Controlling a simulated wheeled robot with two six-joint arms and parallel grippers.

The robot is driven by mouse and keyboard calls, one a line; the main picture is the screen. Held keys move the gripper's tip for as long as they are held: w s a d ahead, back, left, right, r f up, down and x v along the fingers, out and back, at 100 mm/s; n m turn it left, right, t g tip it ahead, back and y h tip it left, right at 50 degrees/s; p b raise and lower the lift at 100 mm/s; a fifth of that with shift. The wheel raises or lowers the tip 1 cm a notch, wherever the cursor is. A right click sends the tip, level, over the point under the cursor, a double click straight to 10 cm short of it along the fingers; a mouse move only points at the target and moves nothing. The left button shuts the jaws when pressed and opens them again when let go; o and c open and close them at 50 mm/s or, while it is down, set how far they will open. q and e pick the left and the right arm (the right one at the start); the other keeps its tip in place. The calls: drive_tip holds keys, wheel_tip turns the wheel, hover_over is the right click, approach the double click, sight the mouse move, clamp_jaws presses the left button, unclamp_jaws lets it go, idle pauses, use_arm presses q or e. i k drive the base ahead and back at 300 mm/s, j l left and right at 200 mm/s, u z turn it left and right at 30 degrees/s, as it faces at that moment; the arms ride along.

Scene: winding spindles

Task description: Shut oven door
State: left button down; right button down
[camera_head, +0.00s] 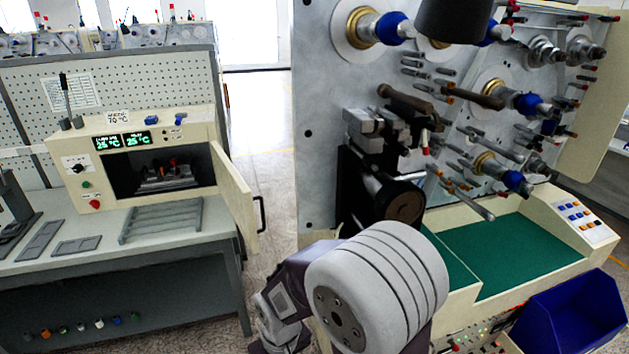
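The oven (90,155) is a cream box on the grey workbench at the left. Its door (236,195) stands open, swung out toward the front from the right edge of the opening. A dark handle (261,214) is on the door's outer right face. The oven cavity (125,180) is exposed and holds a dark metal fixture (168,177) with small orange-red parts. Green displays (122,141) on the oven's front are lit. Neither of my grippers can be made out in this view, and nothing is seen touching the door.
A slatted metal rack (160,220) and flat plates lie on the workbench (130,258) in front of the oven. A large winding machine (325,130) with spindles fills the right. A blue bin (575,318) is at the lower right. Open floor (265,135) lies between bench and machine.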

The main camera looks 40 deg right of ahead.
sight(237, 195)
drive_tip(key=i+j+z, duration=0.1)
drive_tip(key=i+z, duration=0.15)
drive_tip(key=z, duration=0.25)
drive_tip(key=i+j+z, duration=0.2)
drive_tip(key=z, duration=0.25)
drive_tip(key=i+j+z, duration=0.25)
drive_tip(key=z, duration=0.25)
drive_tip(key=i+j+z, duration=0.1)
drive_tip(key=j+z, duration=0.25)
drive_tip(key=z, duration=0.15)
drive_tip(key=j+z, duration=0.5)
drive_tip(key=i+j+z, duration=0.1)
drive_tip(key=j+z, duration=0.35)
drive_tip(key=l, duration=0.15)
